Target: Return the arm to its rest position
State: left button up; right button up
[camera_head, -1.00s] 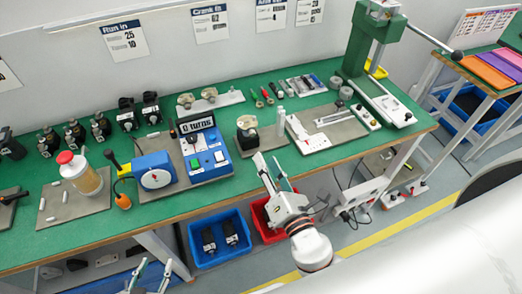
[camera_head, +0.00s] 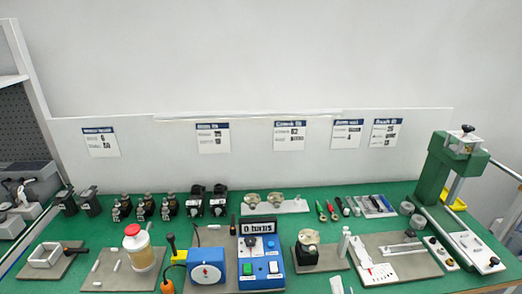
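Only a small part of my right gripper (camera_head: 338,285) shows, as pale fingertips at the bottom edge of the head view. It is in front of the grey mats on the green bench. The rest of it and its arm are cut off below the frame, so its opening cannot be judged. Nothing is seen held in it. My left gripper is out of the picture.
The green bench (camera_head: 330,203) carries a blue unit with a display (camera_head: 262,262), a blue dial box (camera_head: 207,266), a jar with a red cap (camera_head: 141,249) and a green press (camera_head: 450,172). Several dark parts stand at the back left. A wall with paper signs rises behind.

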jog(key=s+d+m+g+h, duration=0.2)
jog(key=d+m+g+h, duration=0.25)
jog(key=d+m, duration=0.55)
jog(key=s+d+f+m+g+y, duration=0.1)
jog(key=s+d+f+m+g, duration=0.5)
jog(key=s+m, duration=0.15)
jog(key=w+a+f+m+t+y, duration=0.1)
jog(key=a+f+m+t+y, duration=0.1)
jog(key=a+f+y, duration=0.6)
jog(key=a+f+t, duration=0.1)
jog(key=a+f, duration=0.5)
jog(key=a, duration=0.3)
jog(key=shift+m, duration=0.35)
